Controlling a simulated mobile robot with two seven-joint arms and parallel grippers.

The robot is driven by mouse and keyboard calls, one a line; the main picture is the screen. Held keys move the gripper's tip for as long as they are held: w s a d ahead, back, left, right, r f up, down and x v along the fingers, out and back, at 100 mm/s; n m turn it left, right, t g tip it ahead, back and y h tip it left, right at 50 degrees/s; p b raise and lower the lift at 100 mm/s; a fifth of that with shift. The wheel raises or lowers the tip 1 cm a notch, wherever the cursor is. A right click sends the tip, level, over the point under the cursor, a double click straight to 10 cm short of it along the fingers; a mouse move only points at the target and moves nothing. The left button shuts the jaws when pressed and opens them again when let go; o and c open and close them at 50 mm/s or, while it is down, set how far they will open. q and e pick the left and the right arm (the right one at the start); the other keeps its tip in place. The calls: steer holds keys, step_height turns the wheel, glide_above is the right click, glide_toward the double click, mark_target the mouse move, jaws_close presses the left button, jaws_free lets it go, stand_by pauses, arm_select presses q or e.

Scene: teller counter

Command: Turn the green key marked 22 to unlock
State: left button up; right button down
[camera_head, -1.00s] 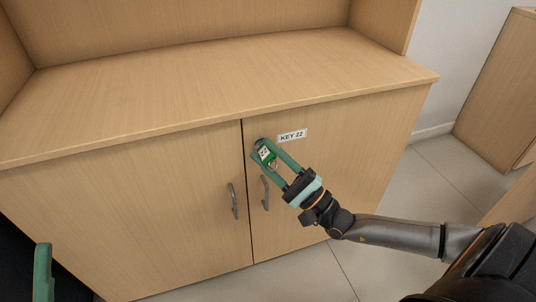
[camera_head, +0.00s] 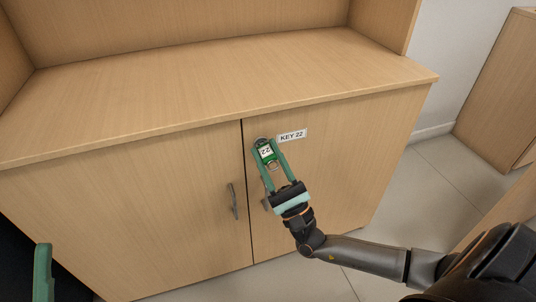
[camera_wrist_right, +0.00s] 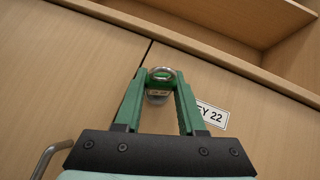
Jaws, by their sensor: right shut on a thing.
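The green key (camera_head: 267,151) with its white 22 tag is at the lock near the top of the right cabinet door (camera_head: 335,165), left of the KEY 22 label (camera_head: 293,136). My right gripper (camera_head: 268,150) is shut on the key, one green finger on each side. In the right wrist view the key (camera_wrist_right: 158,82) with its metal ring shows between the fingertips, and the label (camera_wrist_right: 212,115) is partly hidden by a finger. The lock is mostly hidden behind the key. My left gripper (camera_head: 42,272) shows only as a green finger at the lower left edge.
The left door (camera_head: 130,210) has a curved metal handle (camera_head: 233,201). The right door's handle is mostly hidden behind my right gripper. Both doors are closed. The cabinet top (camera_head: 210,85) is bare. Another wooden cabinet (camera_head: 500,90) stands at the far right.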

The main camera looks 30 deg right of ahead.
steer(key=shift+d+r+h, duration=0.1)
steer(key=shift+h, duration=0.2)
steer(key=shift+m+h, duration=3.3)
steer(key=shift+m, duration=0.2)
steer(key=m+h, duration=0.3)
steer(key=m+g+h, duration=0.1)
steer(key=m+h, duration=0.1)
steer(key=m, duration=0.1)
steer(key=shift+w+g+h, duration=0.1)
steer(key=shift+g+h, duration=0.2)
steer(key=shift+h, duration=0.1)
steer(key=shift+c, duration=2.1)
jaws_free()
steer(key=shift+f, duration=0.2)
